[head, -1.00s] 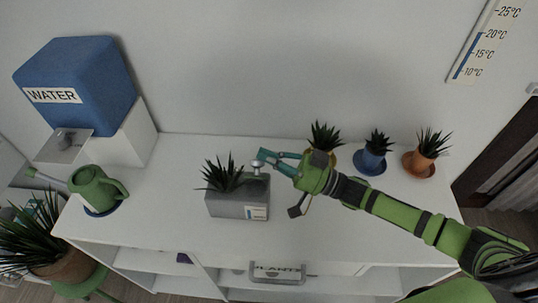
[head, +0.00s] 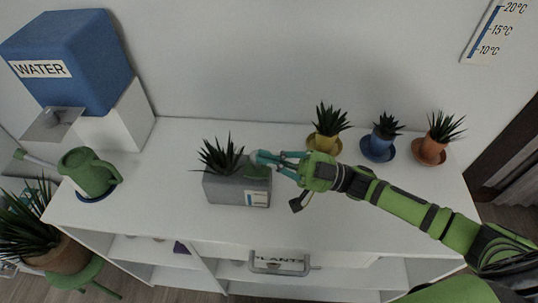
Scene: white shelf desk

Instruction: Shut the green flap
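A grey planter box (head: 229,190) with a spiky plant (head: 220,156) in its left part stands on the white desk. The green flap (head: 257,173) shows as a dark green patch at the box's right end, just below my fingertips. Its exact tilt is hard to tell. My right gripper (head: 264,158) comes in from the right, with its teal fingers at the flap's back edge. The fingers overlap in this view and hide the knob, so its grip is unclear. My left gripper is out of view.
Yellow (head: 325,148), blue (head: 378,149) and orange (head: 430,150) pots stand at the desk's back right. A green watering can (head: 88,172) and a blue water tank (head: 70,62) are at the left. The desktop (head: 350,222) is clear in front of my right arm.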

